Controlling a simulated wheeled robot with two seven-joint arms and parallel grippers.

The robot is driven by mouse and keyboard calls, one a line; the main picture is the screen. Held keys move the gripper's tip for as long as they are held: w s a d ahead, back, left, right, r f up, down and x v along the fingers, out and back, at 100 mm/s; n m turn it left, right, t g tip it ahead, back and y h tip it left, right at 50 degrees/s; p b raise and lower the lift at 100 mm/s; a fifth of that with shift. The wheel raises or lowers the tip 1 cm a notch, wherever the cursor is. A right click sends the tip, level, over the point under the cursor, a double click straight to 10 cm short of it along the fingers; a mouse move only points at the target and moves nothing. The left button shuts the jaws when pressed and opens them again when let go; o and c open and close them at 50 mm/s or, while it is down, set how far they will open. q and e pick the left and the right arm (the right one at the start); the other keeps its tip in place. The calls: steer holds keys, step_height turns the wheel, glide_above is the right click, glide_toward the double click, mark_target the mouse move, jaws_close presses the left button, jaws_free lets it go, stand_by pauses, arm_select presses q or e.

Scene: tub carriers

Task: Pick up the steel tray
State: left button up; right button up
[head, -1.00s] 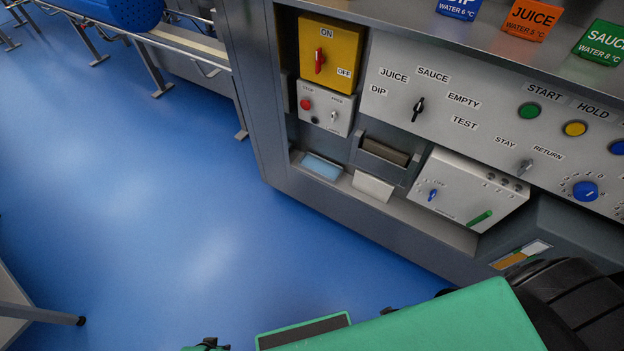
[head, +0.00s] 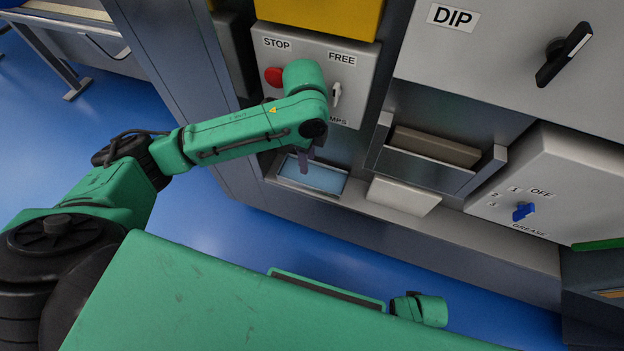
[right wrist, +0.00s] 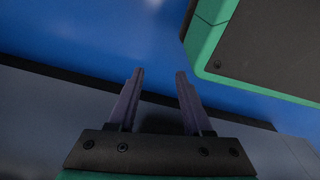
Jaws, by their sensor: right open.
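A shallow metal-rimmed tray (head: 337,197) with a light blue inside lies on the low ledge of the machine in the head view. It looks like the steel tray, though I cannot be sure. My left gripper (head: 304,160) points down in front of or above its back edge and hides part of it. Whether its fingers touch the tray, and how far they are apart, I cannot tell. My right gripper (right wrist: 159,74) is open and empty in the right wrist view, with blue floor beyond its fingertips.
Right of the tray are a pale block (head: 403,195) and a steel holder (head: 425,172) with a brown block (head: 437,146). A control box (head: 315,68) with a red button is above. A grey box (head: 560,185) with a blue knob stands right. Blue floor (head: 215,235) is open in front.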

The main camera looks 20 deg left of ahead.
mark_target(313, 177)
arm_select(q)
steer(key=f+b, duration=0.1)
steer(key=f, duration=0.3)
steer(key=f+b, duration=0.2)
steer(key=f, duration=0.3)
steer(key=f+b, duration=0.2)
steer(key=f, duration=0.3)
steer(key=shift+w+a+f, duration=0.2)
steer(key=shift+w+f, duration=0.05)
steer(key=shift+w, duration=0.1)
jaws_close()
arm_select(e)
steer(key=w+a+r, duration=0.2)
steer(key=w+r, duration=0.3)
steer(key=r, duration=0.4)
steer(key=shift+w+a+r, duration=0.35)
steer(key=shift+w+a, duration=0.05)
arm_select(q)
steer(key=shift+r, duration=0.1)
